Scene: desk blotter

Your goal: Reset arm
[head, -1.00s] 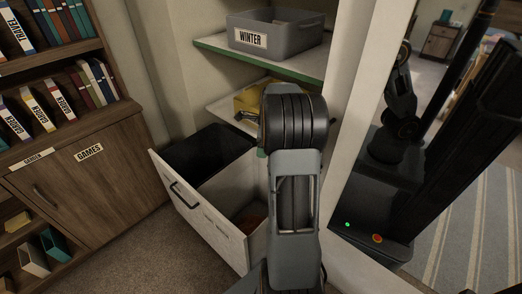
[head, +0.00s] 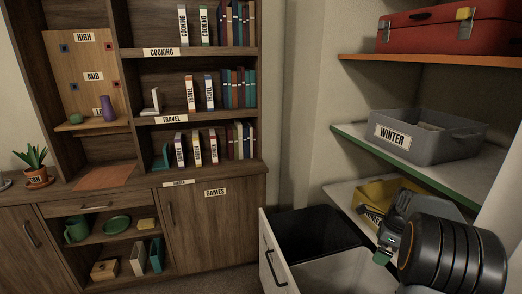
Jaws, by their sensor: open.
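My arm (head: 455,258) reaches in from the lower right corner, in front of the open pull-out bin and the shelves. My gripper (head: 388,243) shows just left of the thick black joint, partly hidden by it. It is open, and nothing shows held in it. One green-tipped finger is seen near the bin's right side, below the yellow bin.
An open pull-out bin (head: 273,262) with a dark compartment stands below. A grey WINTER bin (head: 428,149), a yellow bin (head: 374,192) and a red case (head: 440,35) sit on the right shelves. A wooden bookcase (head: 215,215) with books fills the left.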

